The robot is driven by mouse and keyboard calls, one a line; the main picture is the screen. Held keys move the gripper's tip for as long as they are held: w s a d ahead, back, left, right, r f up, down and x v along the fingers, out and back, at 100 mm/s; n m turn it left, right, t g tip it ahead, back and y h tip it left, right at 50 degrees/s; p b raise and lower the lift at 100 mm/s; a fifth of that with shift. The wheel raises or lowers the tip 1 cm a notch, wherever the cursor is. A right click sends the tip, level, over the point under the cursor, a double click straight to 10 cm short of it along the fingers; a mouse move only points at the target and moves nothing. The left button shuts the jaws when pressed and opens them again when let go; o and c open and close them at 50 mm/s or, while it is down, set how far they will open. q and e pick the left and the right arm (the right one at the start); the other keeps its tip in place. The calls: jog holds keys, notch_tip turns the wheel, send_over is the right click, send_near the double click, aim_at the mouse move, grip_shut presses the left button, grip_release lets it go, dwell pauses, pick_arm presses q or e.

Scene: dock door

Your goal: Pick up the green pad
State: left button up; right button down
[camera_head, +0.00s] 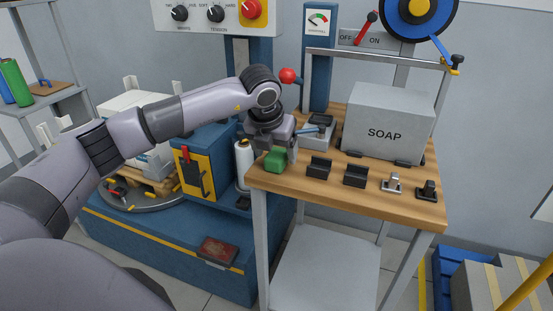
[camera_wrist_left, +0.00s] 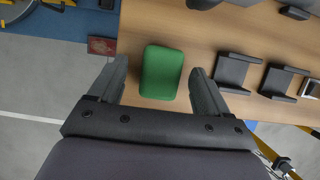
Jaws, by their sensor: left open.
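The green pad (camera_head: 275,160) is a small rounded block lying on the front left corner of the wooden table (camera_head: 345,193). In the left wrist view the green pad (camera_wrist_left: 162,72) lies between my left gripper's two open fingers, with a gap on each side. My left gripper (camera_head: 278,148) is right above and at the pad in the head view; its fingers are partly hidden there. In the left wrist view my left gripper (camera_wrist_left: 160,90) is open and empty. My right gripper is not in view.
Two black holders (camera_head: 319,167) stand on the table right of the pad, with small clamps (camera_head: 391,183) beyond them. A grey SOAP box (camera_head: 388,122) stands behind. A white bottle (camera_head: 243,165) is close left of the table. A red post knob (camera_head: 288,75) rises behind my gripper.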

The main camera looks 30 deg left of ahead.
aim_at(277, 153)
pick_arm(q)
jog(key=shift+w+f, duration=0.3)
jog(key=shift+f, duration=0.35)
jog(key=c, duration=1)
jog(key=shift+c, duration=0.2)
jog(key=shift+r, duration=0.1)
notch_tip(277, 153, up, 20)
jog(key=p, duration=0.1)
jog(key=shift+o, duration=0.6)
jog(key=shift+c, duration=0.2)
